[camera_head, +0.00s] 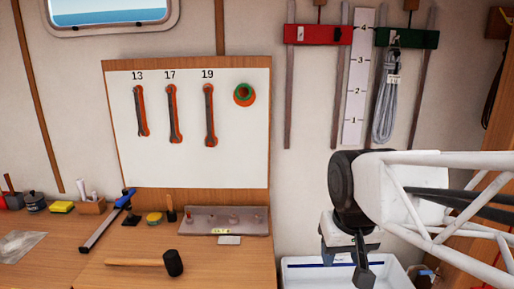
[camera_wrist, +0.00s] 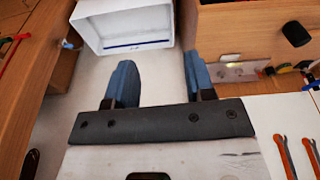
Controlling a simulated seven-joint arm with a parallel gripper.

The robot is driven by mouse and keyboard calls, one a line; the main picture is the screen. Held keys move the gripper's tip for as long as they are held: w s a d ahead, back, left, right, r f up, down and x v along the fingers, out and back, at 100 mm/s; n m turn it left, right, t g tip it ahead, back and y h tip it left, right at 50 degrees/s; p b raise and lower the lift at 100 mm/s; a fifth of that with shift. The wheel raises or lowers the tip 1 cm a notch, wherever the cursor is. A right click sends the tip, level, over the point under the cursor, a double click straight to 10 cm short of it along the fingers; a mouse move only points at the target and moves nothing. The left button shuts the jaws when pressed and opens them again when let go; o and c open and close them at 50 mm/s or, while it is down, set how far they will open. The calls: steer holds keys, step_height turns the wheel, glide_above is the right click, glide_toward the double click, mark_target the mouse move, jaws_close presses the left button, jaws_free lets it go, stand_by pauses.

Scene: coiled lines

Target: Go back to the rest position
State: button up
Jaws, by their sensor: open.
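My gripper (camera_head: 348,262) hangs at the lower right in the head view, over a white bin (camera_head: 295,272) and in front of the wall. In the wrist view my gripper (camera_wrist: 160,80) shows two blue fingers spread wide apart with nothing between them. The white bin also shows in the wrist view (camera_wrist: 155,42), ahead of the fingers and not touching them. My arm hides part of the bin and the wall in the head view.
A wooden bench (camera_head: 130,272) bears a mallet (camera_head: 172,263), a grey tray (camera_head: 260,222) and small items. A white tool board (camera_head: 190,165) holds three wrenches. A coiled line (camera_head: 384,105) hangs from the green rail (camera_head: 425,39), near a red rail (camera_head: 330,34).

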steer(key=s+d+f, duration=0.2)
steer(key=s+f, duration=0.2)
steer(key=s, duration=0.3)
steer(key=shift+s+d+f+m, duration=0.2)
steer(key=shift+s+d+m, duration=0.1)
steer(key=shift+m, duration=0.1)
